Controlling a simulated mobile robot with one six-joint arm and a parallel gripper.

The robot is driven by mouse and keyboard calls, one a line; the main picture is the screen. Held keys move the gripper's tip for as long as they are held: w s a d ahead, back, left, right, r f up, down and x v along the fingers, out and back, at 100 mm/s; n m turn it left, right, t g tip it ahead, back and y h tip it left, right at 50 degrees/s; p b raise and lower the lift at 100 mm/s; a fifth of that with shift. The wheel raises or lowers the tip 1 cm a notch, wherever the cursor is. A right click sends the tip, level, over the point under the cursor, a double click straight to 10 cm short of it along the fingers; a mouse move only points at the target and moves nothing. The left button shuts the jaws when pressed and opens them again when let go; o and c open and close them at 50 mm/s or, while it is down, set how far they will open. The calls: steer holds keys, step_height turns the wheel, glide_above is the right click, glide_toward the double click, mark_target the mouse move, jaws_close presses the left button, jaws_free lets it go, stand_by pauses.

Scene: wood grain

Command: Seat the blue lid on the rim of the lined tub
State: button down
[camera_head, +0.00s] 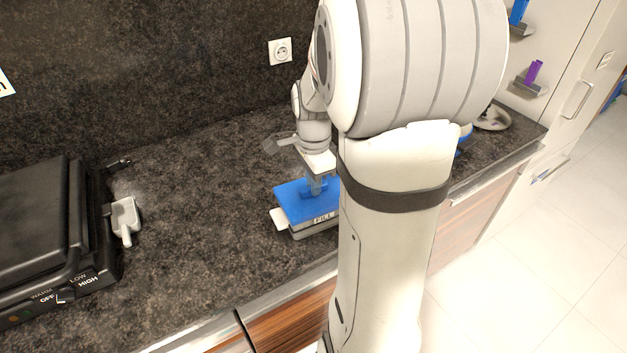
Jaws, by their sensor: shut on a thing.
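The blue lid (294,202) is a flat blue plate over the tub (303,231) on the dark counter. The tub is low and pale grey, with a label that reads FILL on its front. White liner (278,219) sticks out at its left side. My gripper (317,187) is above the lid and shut on its raised middle part. The lid lies at the level of the tub's top; I cannot tell whether it rests fully on the rim. My arm hides the right part of the lid and tub.
A black grill (40,225) with a heat dial stands at the left. The counter (200,230) between scoop and tub is clear. Behind my arm at the right are a pale dish (492,118) and a partly hidden blue item (464,137).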

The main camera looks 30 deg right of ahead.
steer(key=shift+f, duration=0.35)
steer(key=c, duration=1.4)
jaws_free()
steer(key=shift+r, duration=0.1)
step_height(320, 180, up, 8)
steer(key=shift+f+b, duration=0.15)
steer(key=shift+b, duration=0.15)
steer(key=shift+s+a+n, duration=0.2)
steer(key=shift+a+n, duration=0.15)
steer(key=shift+n, duration=0.05)
steer(key=s+a+n+t, duration=0.1)
steer(key=s+a+n, duration=0.3)
steer(key=n, duration=0.2)
steer(key=s+a+n+t, duration=0.1)
steer(key=s+a+n, duration=0.2)
steer(key=n, duration=0.3)
steer(key=s+a+f+n+t, duration=0.1)
steer(key=s+a+n, duration=0.3)
steer(key=s+n, duration=0.1)
steer(key=shift+a+n, duration=0.35)
steer(key=shift+n, duration=0.05)
